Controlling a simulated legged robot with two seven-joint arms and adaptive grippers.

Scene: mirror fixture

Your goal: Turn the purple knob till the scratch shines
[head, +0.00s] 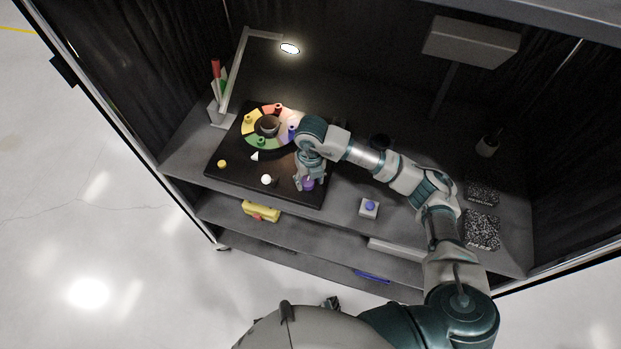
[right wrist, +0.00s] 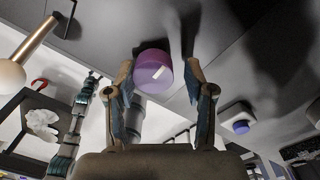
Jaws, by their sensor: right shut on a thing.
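The purple knob (head: 308,184) sits at the front right corner of a dark board (head: 225,176). In the right wrist view the knob (right wrist: 147,62) shows a white mark on its face. My right gripper (head: 310,178) is at it, with one finger on each side (right wrist: 160,78), shut on the knob. A ring of coloured segments (head: 262,141) with a round dark piece (head: 268,125) at its centre lies on the board, its right side partly hidden by my arm. I cannot make out a scratch. A small dark part (head: 332,303) beside my body may be my left gripper; its state is unclear.
A yellow knob (head: 222,164) and a white knob (head: 266,180) sit on the board. A lit lamp (head: 290,48) hangs above. A grey box with a purple-blue button (head: 370,206) stands right of the board. Speckled plates (head: 482,230) lie at right. A yellow object (head: 261,211) is on the lower shelf.

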